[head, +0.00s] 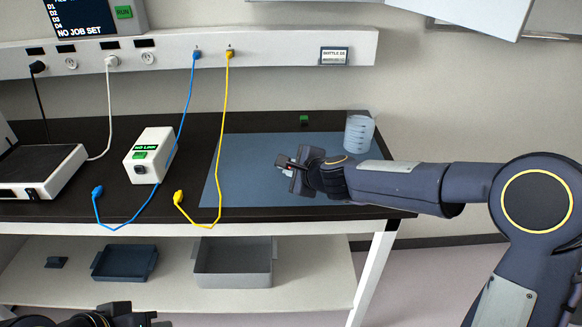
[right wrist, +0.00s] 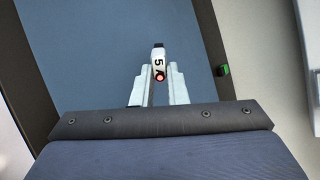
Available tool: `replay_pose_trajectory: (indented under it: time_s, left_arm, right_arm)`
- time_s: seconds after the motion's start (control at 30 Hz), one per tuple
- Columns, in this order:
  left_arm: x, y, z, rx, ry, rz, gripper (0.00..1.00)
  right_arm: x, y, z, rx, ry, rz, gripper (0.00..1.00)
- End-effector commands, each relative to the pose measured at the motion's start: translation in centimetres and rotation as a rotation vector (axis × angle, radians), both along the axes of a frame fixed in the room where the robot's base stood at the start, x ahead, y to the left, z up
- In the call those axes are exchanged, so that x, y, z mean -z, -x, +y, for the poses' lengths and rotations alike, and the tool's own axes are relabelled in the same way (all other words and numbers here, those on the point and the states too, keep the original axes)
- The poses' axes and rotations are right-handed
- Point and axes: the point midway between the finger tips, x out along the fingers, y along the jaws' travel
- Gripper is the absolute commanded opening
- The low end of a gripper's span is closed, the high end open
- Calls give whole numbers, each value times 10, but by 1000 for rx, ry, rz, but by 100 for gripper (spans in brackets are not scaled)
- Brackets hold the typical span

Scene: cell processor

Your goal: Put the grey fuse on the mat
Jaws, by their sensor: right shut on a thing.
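The blue-grey mat (head: 240,155) lies on the right part of the dark bench top. It also fills much of the right wrist view (right wrist: 90,50). My right gripper (head: 285,162) is over the mat. In the right wrist view its two pale fingers (right wrist: 160,88) are shut on a small light-coloured fuse (right wrist: 158,62) marked with a 5, with a dark far end and a red near end. I cannot tell whether the fuse touches the mat. Part of my left gripper (head: 135,318) shows at the bottom left edge; its fingers are not clear.
A clear graduated beaker (head: 359,133) stands at the mat's back right, near my right forearm. Yellow (head: 179,198) and blue (head: 97,191) plugs lie left. A white NO LINK box (head: 150,155) stands beyond them.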

Motion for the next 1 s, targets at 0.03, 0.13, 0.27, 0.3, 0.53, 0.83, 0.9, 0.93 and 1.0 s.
replay_pose_trajectory:
  time_s: [0.03, 0.13, 0.27, 0.3, 0.53, 0.83, 0.9, 0.93, 1.0]
  left_arm:
    - [8, 0, 0, 0, 0, 0, 0]
    - [10, 0, 0, 0, 0, 0, 0]
    - [9, 0, 0, 0, 0, 0, 0]
    - [9, 0, 0, 0, 0, 0, 0]
    - [9, 0, 0, 0, 0, 0, 0]
    - [9, 0, 0, 0, 0, 0, 0]
    - [8, 0, 0, 0, 0, 0, 0]
    - [8, 0, 0, 0, 0, 0, 0]
    - [7, 0, 0, 0, 0, 0, 0]
  right_arm:
    - [8, 0, 0, 0, 0, 0, 0]
    - [10, 0, 0, 0, 0, 0, 0]
    - [9, 0, 0, 0, 0, 0, 0]
    - [9, 0, 0, 0, 0, 0, 0]
    - [9, 0, 0, 0, 0, 0, 34]
    - [8, 1, 0, 0, 0, 0, 38]
    - [6, 3, -2, -1, 0, -2, 38]
    - [4, 5, -3, -1, 0, -2, 38]
    - [-1, 13, -7, 0, 0, -2, 38]
